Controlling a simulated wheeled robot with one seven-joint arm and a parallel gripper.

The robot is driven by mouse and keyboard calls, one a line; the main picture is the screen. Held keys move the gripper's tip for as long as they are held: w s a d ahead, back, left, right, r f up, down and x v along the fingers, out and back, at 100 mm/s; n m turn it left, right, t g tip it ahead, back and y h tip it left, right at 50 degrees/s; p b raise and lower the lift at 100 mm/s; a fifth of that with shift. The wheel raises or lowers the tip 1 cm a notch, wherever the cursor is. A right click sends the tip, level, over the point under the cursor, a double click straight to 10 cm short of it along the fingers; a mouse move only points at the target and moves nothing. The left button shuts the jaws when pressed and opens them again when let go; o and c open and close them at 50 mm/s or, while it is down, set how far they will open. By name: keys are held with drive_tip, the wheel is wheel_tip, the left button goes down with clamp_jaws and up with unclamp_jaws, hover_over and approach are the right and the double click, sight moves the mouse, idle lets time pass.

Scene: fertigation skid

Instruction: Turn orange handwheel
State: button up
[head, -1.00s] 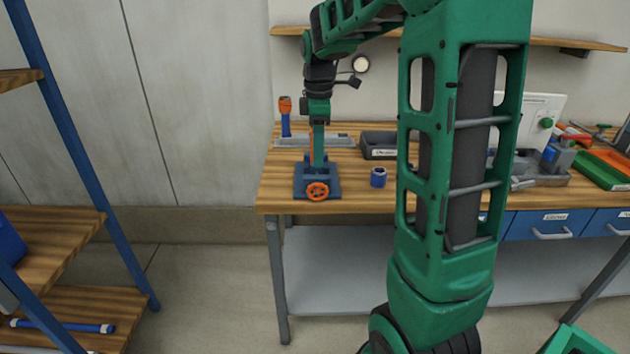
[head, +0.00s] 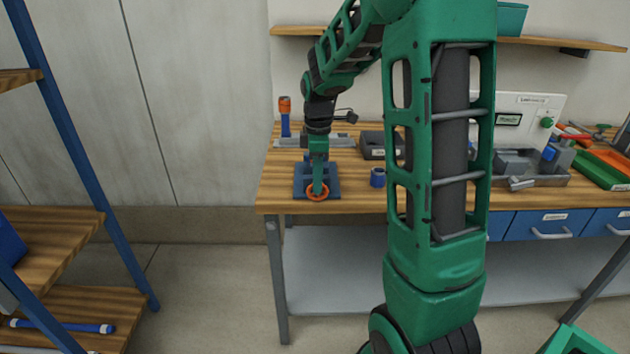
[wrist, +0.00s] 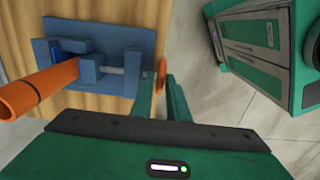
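The orange handwheel (head: 317,196) is at the front of a blue vise (head: 302,180) near the front left of the workbench. In the wrist view the handwheel (wrist: 162,72) shows nearly edge-on, at the end of the vise's screw. My gripper (head: 318,188) is down at the handwheel and covers part of it. In the wrist view my gripper (wrist: 160,86) has its two fingers apart, with the handwheel at the gap between the tips. I cannot tell if either finger touches it.
A blue cylinder (head: 378,177) stands right of the vise. A grey bin (head: 372,153) is behind it. An orange-topped blue tool (head: 285,115) stands at the back left. A blue-framed shelf (head: 75,130) is at the left.

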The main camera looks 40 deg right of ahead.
clamp_jaws()
drive_tip(key=shift+d, duration=0.1)
drive_tip(key=shift+s+d+t+y, duration=0.2)
drive_tip(key=shift+d+t+y, duration=0.1)
drive_tip(key=shift+t+y, duration=0.25)
drive_tip(key=t+y, duration=0.1)
drive_tip(key=d+y, duration=0.1)
drive_tip(key=y, duration=0.1)
drive_tip(key=shift+s+f+t, duration=0.15)
drive_tip(key=shift+s+t, duration=0.15)
drive_tip(key=shift+t, duration=0.05)
drive_tip(key=shift+s+d+f+t+y, duration=0.15)
drive_tip(key=shift+d+f+t+y, duration=0.1)
drive_tip(key=shift+t+y, duration=0.3)
drive_tip(key=shift+s+d+f+t+y, duration=0.1)
drive_tip(key=shift+s+d+t+y, duration=0.2)
drive_tip(key=shift+y, duration=0.4)
drive_tip(key=shift+d+f+t+y, duration=0.1)
drive_tip(key=shift+f+t+y, duration=0.2)
drive_tip(key=shift+t+y, duration=0.5)
